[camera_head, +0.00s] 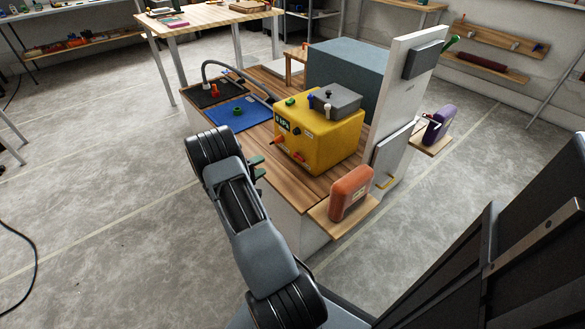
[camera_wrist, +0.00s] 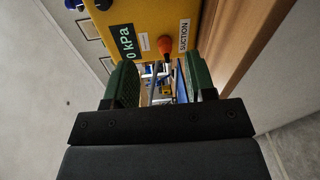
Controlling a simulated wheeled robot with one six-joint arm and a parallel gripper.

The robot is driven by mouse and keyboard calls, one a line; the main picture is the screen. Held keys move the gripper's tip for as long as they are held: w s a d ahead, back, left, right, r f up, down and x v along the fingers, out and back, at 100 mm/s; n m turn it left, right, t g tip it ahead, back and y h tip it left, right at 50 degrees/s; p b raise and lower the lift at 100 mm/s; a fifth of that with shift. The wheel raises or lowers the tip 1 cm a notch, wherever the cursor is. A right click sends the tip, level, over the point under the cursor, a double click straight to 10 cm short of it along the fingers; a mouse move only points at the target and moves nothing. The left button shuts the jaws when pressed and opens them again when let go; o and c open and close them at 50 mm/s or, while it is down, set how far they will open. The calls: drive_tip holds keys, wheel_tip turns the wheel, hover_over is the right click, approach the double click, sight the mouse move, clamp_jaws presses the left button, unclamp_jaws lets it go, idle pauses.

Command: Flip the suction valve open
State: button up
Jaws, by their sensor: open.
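The suction valve has an orange handle on the front of the yellow pump box (camera_head: 335,145). In the wrist view the orange handle (camera_wrist: 165,45) sits beside the SUCTION label (camera_wrist: 184,35) and a display (camera_wrist: 127,42) reading 0 kPa. In the head view an orange handle (camera_head: 278,140) shows just below the display. My gripper (camera_head: 258,166) is left of the box front, its green fingers apart. In the wrist view the handle is ahead of the open fingers, near the gap between them, and nothing is gripped.
A second red-orange handle (camera_head: 298,156) is lower on the box. A white upright panel (camera_head: 398,105) rises at right.

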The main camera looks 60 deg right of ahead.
sight(300, 158)
drive_tip(key=shift+g, duration=0.8)
drive_tip(key=b+x, duration=0.1)
drive_tip(key=x, duration=0.3)
drive_tip(key=s+f+b+x, duration=0.1)
drive_tip(key=x, duration=0.3)
drive_tip(key=b+x, duration=0.2)
drive_tip(key=x, duration=0.2)
drive_tip(key=shift+s+f, duration=0.3)
drive_tip(key=shift+f, duration=0.15)
drive_tip(key=shift+b+x, duration=0.3)
drive_tip(key=shift+x, duration=0.7)
drive_tip(key=shift+r, duration=0.15)
drive_tip(key=c, duration=0.9)
drive_tip(key=shift+c, duration=0.2)
